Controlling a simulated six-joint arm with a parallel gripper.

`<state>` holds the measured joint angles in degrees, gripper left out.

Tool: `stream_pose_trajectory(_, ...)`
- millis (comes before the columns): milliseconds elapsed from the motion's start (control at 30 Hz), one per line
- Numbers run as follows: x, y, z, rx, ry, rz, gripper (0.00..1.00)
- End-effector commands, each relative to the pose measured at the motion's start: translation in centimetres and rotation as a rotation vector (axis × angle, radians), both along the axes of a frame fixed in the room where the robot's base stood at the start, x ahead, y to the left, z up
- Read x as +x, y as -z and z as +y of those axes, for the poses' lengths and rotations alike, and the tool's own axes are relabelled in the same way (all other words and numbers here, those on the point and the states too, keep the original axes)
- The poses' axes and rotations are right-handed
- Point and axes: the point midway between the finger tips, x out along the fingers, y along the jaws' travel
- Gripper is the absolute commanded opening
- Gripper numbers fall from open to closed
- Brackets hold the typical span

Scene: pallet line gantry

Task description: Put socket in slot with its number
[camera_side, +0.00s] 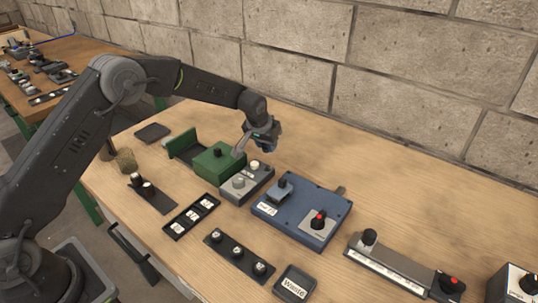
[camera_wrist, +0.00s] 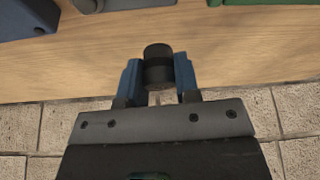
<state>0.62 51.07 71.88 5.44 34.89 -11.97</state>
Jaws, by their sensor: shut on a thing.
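My gripper (camera_side: 268,142) is above the back of the table, behind the green and grey boxes. In the wrist view, its blue fingers (camera_wrist: 160,75) are shut on a dark round socket (camera_wrist: 158,52). No number on it is readable. A black tray with white number labels (camera_side: 192,215) lies at the middle front; the numbers are too small to read for sure. A black strip (camera_side: 160,203) to its left bears two small round pieces (camera_side: 148,188) towards its far end. Another black strip (camera_side: 226,248) to its right bears three round pieces (camera_side: 237,251).
A green box (camera_side: 212,166), a grey box with buttons (camera_side: 256,186) and a blue box with a red button (camera_side: 325,232) stand mid-table. A tray marked Waste (camera_side: 295,284) is at the front. A long rail unit (camera_side: 395,268) lies right. Bare wood (camera_side: 350,160) lies behind, before the block wall.

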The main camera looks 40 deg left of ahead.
Motion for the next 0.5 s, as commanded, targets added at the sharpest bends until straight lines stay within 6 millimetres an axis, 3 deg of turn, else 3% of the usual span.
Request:
stream_pose_trajectory(167, 0.2, 0.8, -0.4, 0.001, 0.0, 0.0, 0.01)
stream_pose_trajectory(400, 0.2, 4.0, -0.4, 0.001, 0.0, 0.001, 0.01)
stream_pose_trajectory(500, 0.2, 4.3, -0.4, 0.0, 0.0, -0.002, 0.01)
